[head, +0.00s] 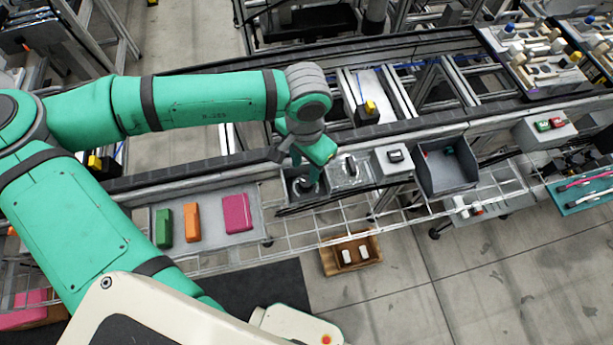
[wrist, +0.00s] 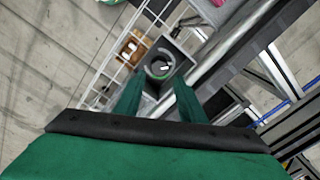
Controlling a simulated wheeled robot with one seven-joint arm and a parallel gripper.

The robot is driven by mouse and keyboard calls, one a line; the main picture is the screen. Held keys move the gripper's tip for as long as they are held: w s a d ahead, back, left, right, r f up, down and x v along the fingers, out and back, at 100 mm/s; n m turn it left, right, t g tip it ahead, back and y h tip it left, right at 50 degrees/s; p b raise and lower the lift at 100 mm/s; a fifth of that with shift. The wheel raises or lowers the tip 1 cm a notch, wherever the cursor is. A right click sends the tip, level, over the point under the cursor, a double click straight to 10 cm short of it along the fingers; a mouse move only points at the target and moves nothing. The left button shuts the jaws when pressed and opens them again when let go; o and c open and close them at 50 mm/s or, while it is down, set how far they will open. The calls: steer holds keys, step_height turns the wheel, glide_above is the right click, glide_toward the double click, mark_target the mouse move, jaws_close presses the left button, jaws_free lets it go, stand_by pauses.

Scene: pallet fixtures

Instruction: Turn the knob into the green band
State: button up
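The knob (wrist: 161,66) is a dark round dial in a square grey box, with a white mark on its face. I cannot tell exactly which way the mark points. In the head view the grey knob box (head: 293,174) sits on the rail shelf, mostly covered by my gripper (head: 306,184). In the wrist view my gripper's two green fingers (wrist: 157,84) are apart, one on each side of the dial's near part, with nothing between them. Contact cannot be told.
Right of the knob box are a clear-covered fixture (head: 350,171), a switch box (head: 394,160) and a grey bin (head: 446,172). To the left a grey tray (head: 215,205) holds green, orange and pink blocks. A wooden box (head: 338,268) stands lower down. A conveyor rail runs behind.

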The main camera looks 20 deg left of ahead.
mark_target(306, 181)
step_height(306, 181, down, 7)
steer(key=shift+f, duration=0.1)
stand_by(0.4)
steer(key=c, duration=0.8)
